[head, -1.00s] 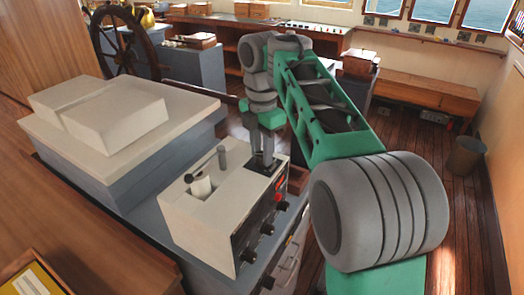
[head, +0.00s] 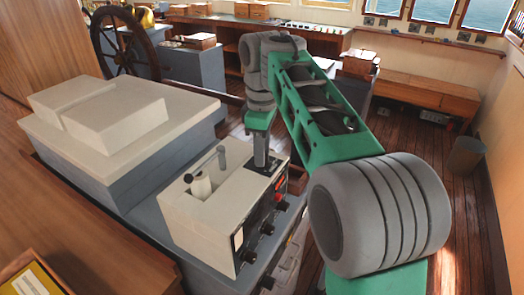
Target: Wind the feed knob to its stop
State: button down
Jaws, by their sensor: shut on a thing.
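My gripper (head: 261,160) points straight down at the far right part of the top of a cream machine box (head: 205,218). Its fingers are seen edge-on, one behind the other. They are shut on the feed knob, which they hide, above a dark plate on the box top. How far the knob is turned cannot be seen.
A larger cream-topped cabinet (head: 120,135) stands to the left.

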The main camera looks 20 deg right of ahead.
jog(key=m, duration=0.4)
jog(key=shift+m, duration=0.3)
jog(key=m, duration=1)
jog(key=shift+m, duration=0.4)
jog(key=m, duration=0.4)
jog(key=shift+m, duration=0.3)
jog(key=m, duration=0.4)
jog(key=shift+m, duration=0.3)
jog(key=m, duration=0.9)
jog(key=shift+p, duration=0.4)
jog(key=m, duration=0.5)
jog(key=shift+f, duration=0.1)
